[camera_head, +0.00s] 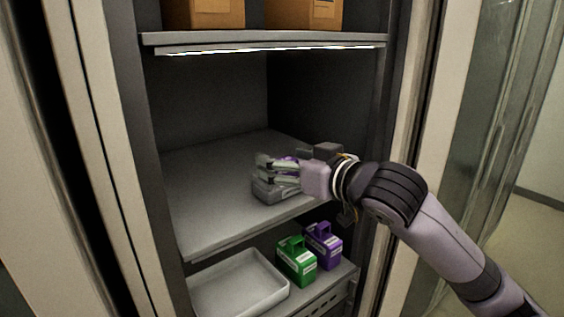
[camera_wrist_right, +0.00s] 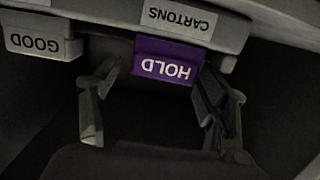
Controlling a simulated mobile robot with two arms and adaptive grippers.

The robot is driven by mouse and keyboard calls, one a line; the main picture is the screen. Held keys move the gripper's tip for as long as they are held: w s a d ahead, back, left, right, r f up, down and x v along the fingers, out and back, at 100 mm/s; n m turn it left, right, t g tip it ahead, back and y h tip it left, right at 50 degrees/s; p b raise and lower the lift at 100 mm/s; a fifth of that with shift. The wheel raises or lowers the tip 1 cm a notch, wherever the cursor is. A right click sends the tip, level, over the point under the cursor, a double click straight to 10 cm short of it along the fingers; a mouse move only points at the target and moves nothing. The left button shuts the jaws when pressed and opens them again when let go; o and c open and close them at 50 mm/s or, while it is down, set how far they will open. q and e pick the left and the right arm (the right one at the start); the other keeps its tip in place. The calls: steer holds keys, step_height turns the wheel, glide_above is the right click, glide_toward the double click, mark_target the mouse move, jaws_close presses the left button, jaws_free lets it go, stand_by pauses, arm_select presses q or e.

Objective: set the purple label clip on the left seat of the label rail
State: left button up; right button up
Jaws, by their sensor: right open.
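The purple label clip (camera_wrist_right: 168,66), marked HOLD, shows upside down in the wrist view. It sits against the grey label rail (camera_wrist_right: 112,10), beside a plate reading CARTONS. The fingers hide most of the clip and rail there. My left gripper is not in view.
A grey clip (camera_wrist_right: 38,41) marked GOOD hangs at the left of the wrist view. Below the middle shelf (camera_head: 205,185) stand a white tray (camera_head: 238,283), a green box (camera_head: 296,262) and a purple box (camera_head: 324,246). Cartons (camera_head: 205,12) stand on the top shelf (camera_head: 260,38).

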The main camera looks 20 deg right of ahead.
steer(key=b+v, duration=0.2)
steer(key=v, duration=0.8)
steer(key=shift+s, duration=0.35)
steer(key=shift+d+f, duration=0.15)
